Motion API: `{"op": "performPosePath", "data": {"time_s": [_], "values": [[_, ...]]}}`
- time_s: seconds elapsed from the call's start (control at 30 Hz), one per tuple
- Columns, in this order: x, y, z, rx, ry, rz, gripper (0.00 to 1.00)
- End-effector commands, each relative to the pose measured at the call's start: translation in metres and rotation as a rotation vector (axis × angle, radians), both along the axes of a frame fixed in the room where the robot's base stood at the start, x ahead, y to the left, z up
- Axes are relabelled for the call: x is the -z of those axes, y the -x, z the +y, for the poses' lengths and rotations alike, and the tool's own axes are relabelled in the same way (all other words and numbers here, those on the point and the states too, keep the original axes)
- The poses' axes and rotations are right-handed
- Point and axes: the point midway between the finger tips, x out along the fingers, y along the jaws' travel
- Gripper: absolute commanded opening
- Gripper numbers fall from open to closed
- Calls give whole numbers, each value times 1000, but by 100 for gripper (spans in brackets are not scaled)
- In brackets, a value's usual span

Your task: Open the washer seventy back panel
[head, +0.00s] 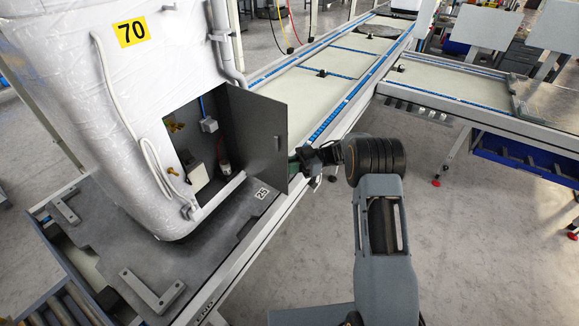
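The washer (75,85) is a large white-wrapped unit with a yellow label "70" on its upper part. Its dark grey back panel (258,138) is a hinged door that stands open, swung out to the right. The opening (195,160) shows valves, a grey box and fittings inside. My gripper (312,160) is beside the outer right edge of the panel, low down. The panel and the dark wrist partly hide the fingers, so I cannot tell whether they are apart or touch the panel.
The washer stands on a dark pallet (110,262) marked "25", on a conveyor line (280,80) with blue-edged rails running to the back. Another conveyor (455,85) branches right. Grey floor (480,230) is open at the right. A white hose (110,90) hangs along the washer.

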Motion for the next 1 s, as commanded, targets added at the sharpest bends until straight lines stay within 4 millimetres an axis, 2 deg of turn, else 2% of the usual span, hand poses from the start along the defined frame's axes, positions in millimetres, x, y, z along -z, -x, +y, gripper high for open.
{"op": "performPosePath", "data": {"time_s": [0.27, 0.3, 0.4, 0.73, 0.87, 1.0], "values": [[-3, -2, 1, 5, -3, 0, 0], [-3, -2, 1, 5, -3, 0, 14], [-2, -2, 0, 6, -2, -1, 22], [-1, -2, -7, 11, -2, -1, 22], [0, -6, -21, 16, -2, -1, 22], [1, -12, -48, 18, -1, -2, 22]]}}
